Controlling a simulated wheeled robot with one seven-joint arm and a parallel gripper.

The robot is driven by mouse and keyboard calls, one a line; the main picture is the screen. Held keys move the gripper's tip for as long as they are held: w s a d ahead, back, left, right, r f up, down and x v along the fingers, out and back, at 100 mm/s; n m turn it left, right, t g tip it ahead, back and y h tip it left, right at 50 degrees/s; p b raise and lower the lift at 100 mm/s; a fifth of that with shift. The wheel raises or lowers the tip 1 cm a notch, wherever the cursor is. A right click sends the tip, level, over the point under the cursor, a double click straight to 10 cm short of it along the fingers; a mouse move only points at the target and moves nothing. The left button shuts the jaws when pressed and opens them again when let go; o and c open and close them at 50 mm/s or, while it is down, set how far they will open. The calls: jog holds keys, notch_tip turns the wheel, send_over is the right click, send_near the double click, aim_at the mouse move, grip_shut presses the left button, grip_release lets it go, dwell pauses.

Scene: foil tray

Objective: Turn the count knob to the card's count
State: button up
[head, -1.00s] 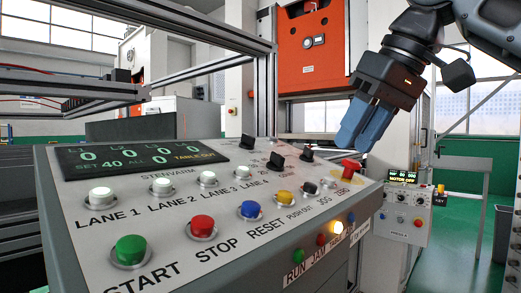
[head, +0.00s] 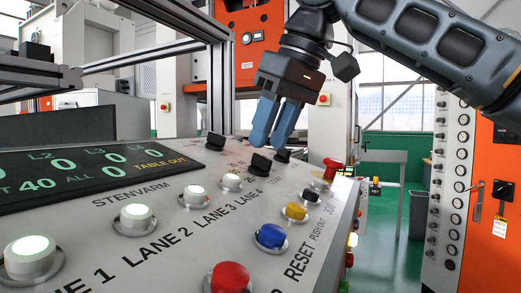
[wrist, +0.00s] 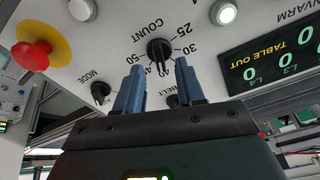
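The black count knob (wrist: 160,50) sits on the sloped panel, with numbers from 25 to 50 around it. Its bar points down in the wrist view, around the 40 mark; the exact setting is hard to read. In the head view it appears to be the nearest black knob (head: 260,163). My gripper (head: 269,142) hangs just above it, fingers pointing down. In the wrist view the blue fingers (wrist: 159,66) are apart, one to each side below the knob, with nothing between them. The display (head: 85,170) shows SET 40. I cannot make out a card.
The mode knob (wrist: 101,93) and belt knob (wrist: 172,100) lie close beside the fingers. A red mushroom button (head: 332,168) stands at the panel's right edge. Lit lane buttons (head: 135,217) and coloured buttons (head: 270,236) fill the near part. The space above the panel is open.

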aim_at(261, 162)
jog(key=shift+x, duration=1.85)
jog(key=shift+c, duration=0.4)
grip_shut()
